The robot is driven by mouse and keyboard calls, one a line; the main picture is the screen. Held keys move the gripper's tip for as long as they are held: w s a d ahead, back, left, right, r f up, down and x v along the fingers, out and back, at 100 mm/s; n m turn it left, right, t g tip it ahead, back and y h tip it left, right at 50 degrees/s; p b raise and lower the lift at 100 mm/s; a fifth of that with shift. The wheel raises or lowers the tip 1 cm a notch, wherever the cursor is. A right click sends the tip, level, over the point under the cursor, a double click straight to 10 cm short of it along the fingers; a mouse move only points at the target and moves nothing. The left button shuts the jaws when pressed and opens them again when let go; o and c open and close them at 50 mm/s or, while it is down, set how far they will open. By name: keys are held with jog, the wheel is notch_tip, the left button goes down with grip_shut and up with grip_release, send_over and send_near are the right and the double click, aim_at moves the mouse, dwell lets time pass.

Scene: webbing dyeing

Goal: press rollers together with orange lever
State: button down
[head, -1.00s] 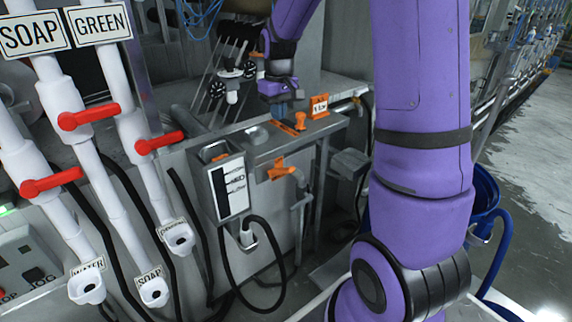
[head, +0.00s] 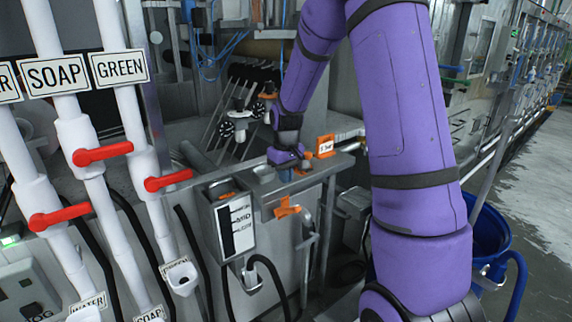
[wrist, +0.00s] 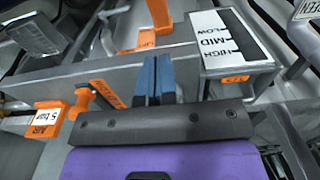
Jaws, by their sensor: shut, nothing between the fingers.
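The orange lever (wrist: 88,97) stands on the metal ledge in the wrist view, left of my gripper (wrist: 153,78), beside an orange lettered label (wrist: 109,94). My gripper's blue fingers are together with nothing between them, apart from the lever. In the head view, my gripper (head: 285,174) is low over the ledge (head: 335,166). A bit of orange (head: 303,171) shows just right of it, with the lever mostly hidden there. An orange air-pressure sign (head: 325,146) stands behind. The rollers cannot be clearly made out.
White pipes with red valve handles (head: 102,153) fill the left. A blue bucket (head: 490,235) stands right.

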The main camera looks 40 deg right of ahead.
send_over(287, 211)
jog(key=w+d, duration=0.1)
notch_tip(287, 211, down, 5)
jog(key=shift+d+f, duration=0.1)
jog(key=shift+d, duration=0.05)
jog(key=shift+s+f, duration=0.35)
jog(key=shift+f, duration=0.2)
